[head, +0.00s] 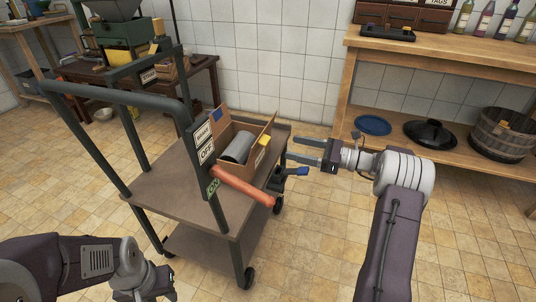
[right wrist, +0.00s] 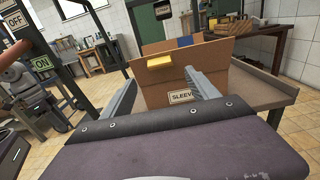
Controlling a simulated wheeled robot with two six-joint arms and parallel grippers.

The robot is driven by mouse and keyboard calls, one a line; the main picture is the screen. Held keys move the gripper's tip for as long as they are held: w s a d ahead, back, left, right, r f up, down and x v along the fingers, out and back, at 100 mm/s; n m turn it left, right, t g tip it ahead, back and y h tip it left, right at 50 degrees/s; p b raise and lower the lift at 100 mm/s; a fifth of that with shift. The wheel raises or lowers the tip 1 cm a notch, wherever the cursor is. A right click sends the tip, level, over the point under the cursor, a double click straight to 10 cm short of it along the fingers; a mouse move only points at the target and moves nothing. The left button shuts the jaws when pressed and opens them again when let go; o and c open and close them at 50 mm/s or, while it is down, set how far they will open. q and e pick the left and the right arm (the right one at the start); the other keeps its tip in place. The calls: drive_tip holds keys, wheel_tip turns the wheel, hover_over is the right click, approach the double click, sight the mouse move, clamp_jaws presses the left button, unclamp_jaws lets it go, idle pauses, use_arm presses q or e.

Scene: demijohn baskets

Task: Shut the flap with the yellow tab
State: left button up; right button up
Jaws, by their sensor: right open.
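A cardboard box (head: 236,163) stands open on the cart, with a grey cylinder (head: 237,147) inside. The flap with the yellow tab (head: 263,141) stands up, open, on the box's right side, facing my right gripper. In the right wrist view the yellow tab (right wrist: 160,62) sits on that flap, above a wall with a partly hidden label (right wrist: 181,97). My right gripper (head: 292,148) is open and empty, its fingers pointing at this side of the box, a little apart from the tab. My left gripper (head: 166,287) is low at the left, mostly cut off or hidden.
A blue tab (head: 217,113) is on another raised flap. The cart (head: 160,190) has dark posts and an orange-red bar (head: 243,186) in front of the box. A wooden bench (head: 470,60) with a lower shelf stands at the right. The floor between is clear.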

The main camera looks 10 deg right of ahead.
sight(268, 141)
drive_tip(key=b+x, duration=0.4)
drive_tip(key=x, duration=0.5)
drive_tip(key=shift+b, duration=0.4)
drive_tip(key=shift+r, duration=0.15)
clamp_jaws()
drive_tip(key=shift+a, duration=0.1)
